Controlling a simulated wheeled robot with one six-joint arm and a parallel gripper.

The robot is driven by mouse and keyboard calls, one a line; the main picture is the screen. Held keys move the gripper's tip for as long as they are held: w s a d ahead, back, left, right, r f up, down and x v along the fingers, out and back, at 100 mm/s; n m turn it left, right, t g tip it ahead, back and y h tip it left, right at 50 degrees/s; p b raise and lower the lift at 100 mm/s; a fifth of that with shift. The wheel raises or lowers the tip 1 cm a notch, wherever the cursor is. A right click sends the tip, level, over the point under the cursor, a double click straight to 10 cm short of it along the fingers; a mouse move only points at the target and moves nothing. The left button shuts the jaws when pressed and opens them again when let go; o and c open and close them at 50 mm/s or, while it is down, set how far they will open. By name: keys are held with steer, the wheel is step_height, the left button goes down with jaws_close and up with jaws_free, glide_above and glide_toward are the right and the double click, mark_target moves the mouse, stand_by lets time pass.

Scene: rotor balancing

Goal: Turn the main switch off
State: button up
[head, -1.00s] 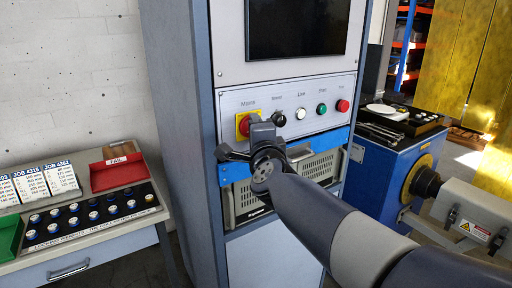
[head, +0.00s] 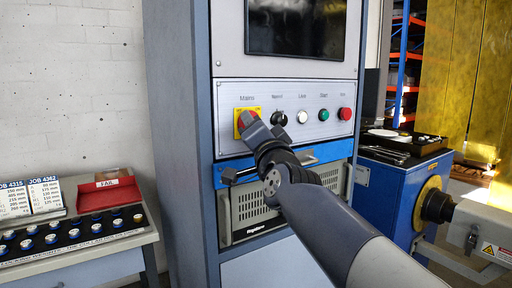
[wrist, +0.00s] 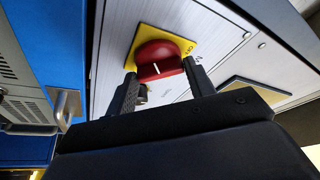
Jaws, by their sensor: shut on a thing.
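The main switch is a red rotary knob (wrist: 158,62) on a yellow plate (wrist: 178,38) on the light grey control panel. In the wrist view my gripper (wrist: 160,78) is shut on the red knob, one dark finger on each side of its grip bar. A white line marks the bar. In the head view the red knob (head: 246,119) and its yellow plate (head: 257,112) show at the left end of the panel under the "Mains" label. My gripper and wrist cover the lower part of both.
To the right on the panel (head: 225,96) are a black knob (head: 279,118), a white button (head: 302,116), a green button (head: 323,115) and a red button (head: 345,113). A blue ledge (head: 228,166) with a handle lies just below. A bench with a red tray (head: 108,192) stands left.

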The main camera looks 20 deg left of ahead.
steer(key=shift+f+n+b, duration=0.15)
steer(key=shift+n+b, duration=0.45)
steer(key=shift+b, duration=0.2)
steer(key=o, duration=1)
steer(key=b+v, duration=0.1)
steer(key=v, duration=0.9)
steer(key=shift+s+d+f, duration=0.1)
steer(key=shift+s+d, duration=0.15)
steer(key=shift+d, duration=0.1)
steer(key=shift+w+a, duration=0.1)
steer(key=shift+w, duration=0.05)
steer(key=p+x, duration=0.1)
steer(key=x, duration=0.9)
steer(key=shift+w+a+r, duration=0.1)
steer(key=shift+a+r, duration=0.1)
steer(key=shift+r, duration=0.05)
